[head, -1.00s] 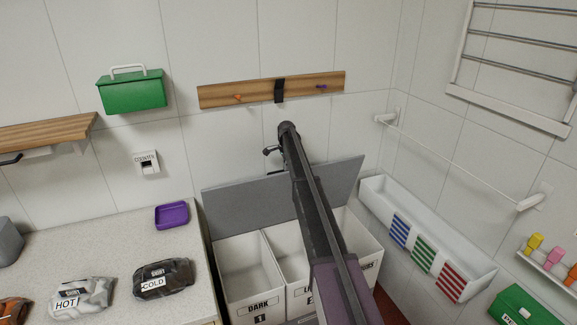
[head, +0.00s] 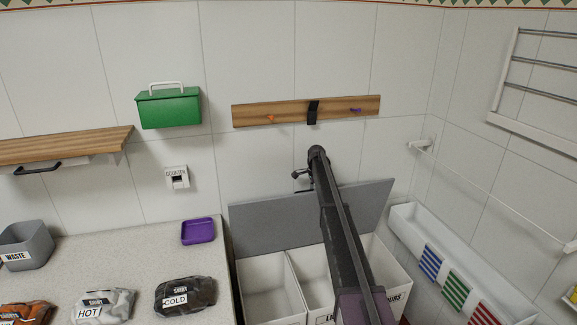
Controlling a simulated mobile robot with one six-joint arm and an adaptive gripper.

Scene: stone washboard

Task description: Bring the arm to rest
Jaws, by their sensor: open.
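My arm (head: 340,230) reaches up and away from the bottom of the head view, over the white laundry bins. My gripper (head: 299,181) shows only as small dark parts at the left of the arm's far end, in front of the tiled wall and near the top of the grey lid panel (head: 285,220). The rest of it is hidden behind the arm. It looks open, and I see nothing held in it.
A counter (head: 120,240) at left bears a purple tray (head: 198,231), a grey waste bin (head: 27,247) and several labelled bags (head: 185,294). A wooden peg rail (head: 260,114) and green box (head: 168,108) hang on the wall. A white trough (head: 418,222) stands right.

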